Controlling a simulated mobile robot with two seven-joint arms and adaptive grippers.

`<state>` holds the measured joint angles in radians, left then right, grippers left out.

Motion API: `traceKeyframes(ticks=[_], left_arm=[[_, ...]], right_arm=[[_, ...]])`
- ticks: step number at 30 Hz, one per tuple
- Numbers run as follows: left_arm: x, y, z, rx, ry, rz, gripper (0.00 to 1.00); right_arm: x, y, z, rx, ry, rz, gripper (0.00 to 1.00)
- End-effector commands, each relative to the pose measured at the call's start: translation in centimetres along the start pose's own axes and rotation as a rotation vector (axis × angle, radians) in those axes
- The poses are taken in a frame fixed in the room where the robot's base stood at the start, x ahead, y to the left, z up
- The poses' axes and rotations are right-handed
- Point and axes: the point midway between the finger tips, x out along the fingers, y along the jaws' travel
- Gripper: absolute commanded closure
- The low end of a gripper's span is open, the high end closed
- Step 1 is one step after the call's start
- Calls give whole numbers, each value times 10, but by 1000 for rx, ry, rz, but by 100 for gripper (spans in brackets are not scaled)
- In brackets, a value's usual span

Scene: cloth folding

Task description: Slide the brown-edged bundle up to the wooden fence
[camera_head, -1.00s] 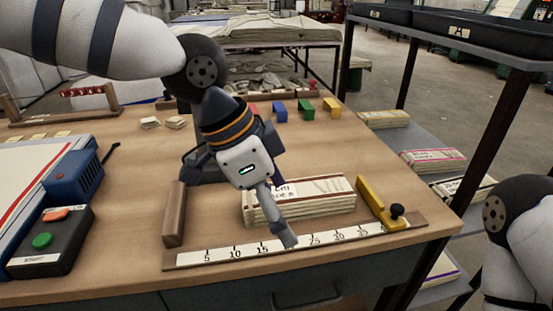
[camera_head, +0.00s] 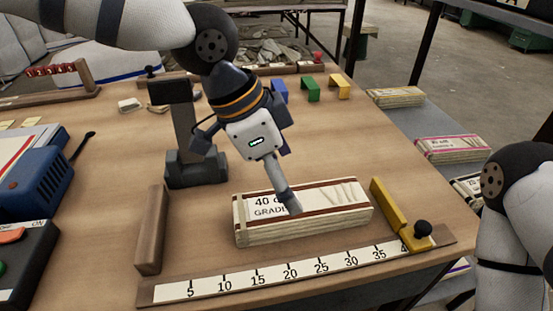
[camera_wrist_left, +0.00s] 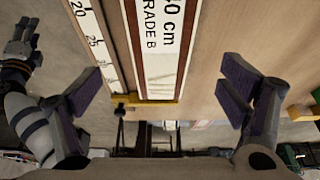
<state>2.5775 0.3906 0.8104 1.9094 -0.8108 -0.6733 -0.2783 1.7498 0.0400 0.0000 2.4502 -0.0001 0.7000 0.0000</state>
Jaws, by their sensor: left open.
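The brown-edged bundle (camera_head: 345,221), labelled 40 cm Grade B, lies flat on the table behind the ruler. The wooden fence (camera_head: 151,232) is an upright brown block to its left, with bare table between them. My left gripper (camera_head: 290,207) overlaps the bundle's top in the head view; whether it touches is unclear. In the left wrist view it (camera_wrist_left: 163,80) is open, its purple-padded fingers wide apart, with the bundle (camera_wrist_left: 163,40) between them in the picture. What seems to be my right gripper (camera_wrist_left: 22,45) shows small at the wrist view's left edge; its jaws are unclear.
A numbered ruler (camera_head: 274,273) runs along the front edge. A yellow stop (camera_head: 389,205) with a black knob stands just right of the bundle. A dark post (camera_head: 186,130) on a base stands behind, left of the bundle. A blue device (camera_head: 42,180) is at left.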

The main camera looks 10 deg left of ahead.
Motion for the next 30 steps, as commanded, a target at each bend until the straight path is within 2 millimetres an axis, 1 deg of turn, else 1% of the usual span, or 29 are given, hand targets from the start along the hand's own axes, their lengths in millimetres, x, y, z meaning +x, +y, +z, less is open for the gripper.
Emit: traceKeyframes(ticks=[1,6,9,12,17,25,26,27,29,30], left_arm=[[14,1,2,-3,-5,9,10],[48,1,2,-2,-4,8,10],[65,0,2,-1,-3,6,10],[78,0,2,-1,-2,4,10],[88,0,1,-1,0,2,10],[88,0,0,-1,1,0,10],[88,0,0,-1,1,0,12],[88,0,0,-1,1,0,21],[88,0,0,-1,1,0,35],[88,0,0,-1,1,0,44]], right_arm=[[4,0,2,0,-12,0,60],[10,0,6,0,-28,1,60],[12,0,8,0,-36,2,60],[14,0,9,0,-42,2,60],[15,1,10,0,-45,2,60],[15,0,10,0,-45,2,60],[15,0,10,0,-45,2,60],[15,0,10,0,-45,2,60],[15,0,10,0,-45,2,60],[15,0,10,0,-45,2,60]])
